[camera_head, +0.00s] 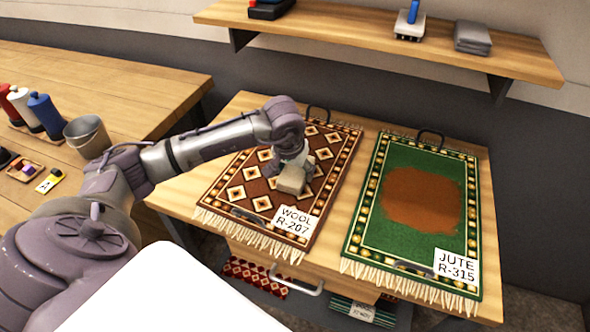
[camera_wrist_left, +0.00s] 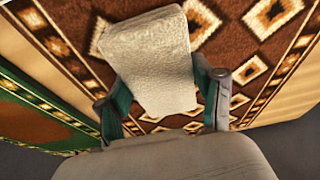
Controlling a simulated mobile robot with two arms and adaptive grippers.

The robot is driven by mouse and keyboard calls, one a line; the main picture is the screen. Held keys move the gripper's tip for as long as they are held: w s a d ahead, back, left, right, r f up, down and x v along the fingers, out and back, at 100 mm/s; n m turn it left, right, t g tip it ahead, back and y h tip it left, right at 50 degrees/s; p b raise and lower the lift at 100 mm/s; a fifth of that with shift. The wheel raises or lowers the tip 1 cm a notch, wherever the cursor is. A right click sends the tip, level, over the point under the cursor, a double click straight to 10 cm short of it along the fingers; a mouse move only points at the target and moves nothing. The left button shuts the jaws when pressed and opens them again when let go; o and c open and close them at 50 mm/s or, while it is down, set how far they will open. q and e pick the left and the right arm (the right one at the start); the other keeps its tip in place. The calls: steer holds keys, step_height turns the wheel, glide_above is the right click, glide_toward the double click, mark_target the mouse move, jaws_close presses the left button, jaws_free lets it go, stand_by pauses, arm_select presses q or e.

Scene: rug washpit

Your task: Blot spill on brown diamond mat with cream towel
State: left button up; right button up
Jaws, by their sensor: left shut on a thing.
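The brown diamond mat (camera_head: 243,190) lies on the table, with a tag reading WOOL R-207. It has cream diamonds and a pale fringe at its front edge. My left gripper (camera_head: 290,160) is over the mat's right half, pointing down. It is shut on the folded cream towel (camera_head: 291,180), which also shows between the two fingers in the left wrist view (camera_wrist_left: 155,65). The towel is at or just above the mat; I cannot tell if it touches. No spill shows on the visible part of this mat; the towel and arm hide some of it. My right gripper is not in view.
A green mat (camera_head: 385,240) tagged JUTE R-315 lies to the right, with a large brown patch (camera_head: 420,199). A shelf (camera_head: 380,40) above holds a folded grey cloth (camera_head: 472,38). A bucket (camera_head: 87,137) and several bottles stand on the left bench.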

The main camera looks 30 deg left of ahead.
arm_select(q)
steer(key=shift+s, duration=0.1)
steer(key=shift+r+p, duration=1.95)
steer(key=shift+r, duration=1.55)
